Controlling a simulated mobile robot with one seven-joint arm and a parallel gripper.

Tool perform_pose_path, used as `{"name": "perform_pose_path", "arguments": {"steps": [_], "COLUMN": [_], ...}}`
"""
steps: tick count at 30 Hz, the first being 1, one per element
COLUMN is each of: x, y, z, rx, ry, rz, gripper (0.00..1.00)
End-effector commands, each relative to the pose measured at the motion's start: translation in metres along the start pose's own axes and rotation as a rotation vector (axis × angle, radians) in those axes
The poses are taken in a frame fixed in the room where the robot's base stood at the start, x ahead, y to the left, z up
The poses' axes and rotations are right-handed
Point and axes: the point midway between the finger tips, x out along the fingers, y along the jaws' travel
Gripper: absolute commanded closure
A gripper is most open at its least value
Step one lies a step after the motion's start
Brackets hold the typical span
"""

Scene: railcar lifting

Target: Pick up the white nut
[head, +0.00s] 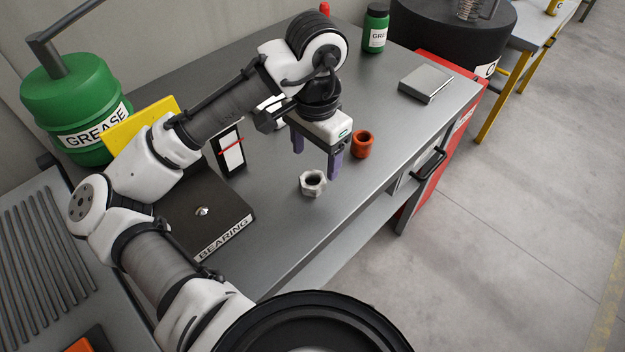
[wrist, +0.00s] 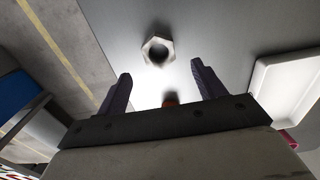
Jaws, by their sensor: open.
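The white nut (head: 313,183) lies on the grey metal table, near its front edge. It is a hexagonal ring with a dark hole. In the wrist view the nut (wrist: 158,50) sits beyond the fingertips, roughly midway between them. My gripper (head: 316,162) is open and empty, with its two purple-grey fingers pointing down above the table, behind and above the nut. The fingers also show in the wrist view (wrist: 160,70). The fingers are apart from the nut.
An orange ring-shaped part (head: 362,144) stands just right of my gripper. A black box labelled BEARING (head: 215,215) lies left of the nut. A framed white card (head: 230,152) stands behind it. A grey metal box (head: 425,84) lies at the right. Table around the nut is clear.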

Motion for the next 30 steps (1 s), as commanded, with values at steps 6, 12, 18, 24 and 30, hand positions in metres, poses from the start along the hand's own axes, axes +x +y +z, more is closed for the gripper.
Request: {"name": "perform_pose_path", "arguments": {"steps": [6, 12, 18, 24, 30], "x": [0.016, 0.045, 0.056, 0.055, 0.055], "y": [0.001, 0.001, 0.001, 0.001, 0.001], "z": [0.001, 0.003, 0.002, 0.002, 0.002], "rx": [0.001, -0.001, 0.0, 0.0, 0.0], "ry": [0.0, 0.0, 0.002, 0.001, 0.001], "rz": [0.004, 0.001, 0.0, 0.0, 0.0], "gripper": [0.31, 0.31, 0.31, 0.37, 0.64]}}
